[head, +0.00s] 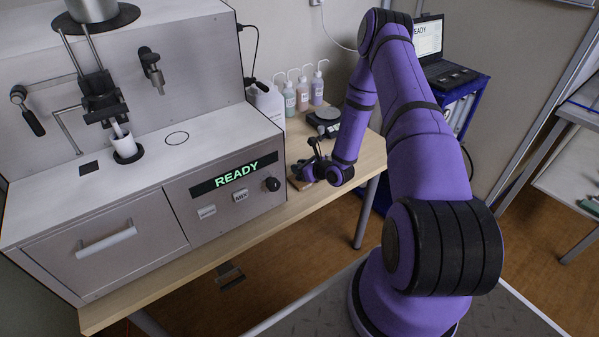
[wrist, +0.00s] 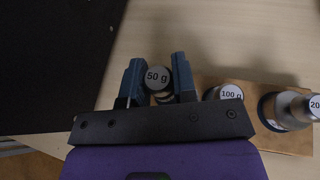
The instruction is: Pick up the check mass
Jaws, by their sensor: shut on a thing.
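The check mass is a small metal cylinder; in the wrist view a mass marked 50 g (wrist: 158,78) sits between the two fingers of my gripper (wrist: 156,80). The gripper is shut on it. Two more masses, marked 100 g (wrist: 229,93) and one with a label starting 20 (wrist: 305,106), stand on a wooden block (wrist: 262,86) to the right. In the head view my gripper (head: 306,172) is low over the table, just right of the analyser. The mass in it is too small and hidden to make out there.
The grey analyser (head: 235,207) with a READY display stands left of the gripper. A dark balance (head: 325,120) and several wash bottles (head: 303,92) stand behind it on the wooden table (head: 368,160). A blue cart with a laptop (head: 447,68) is at the back right.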

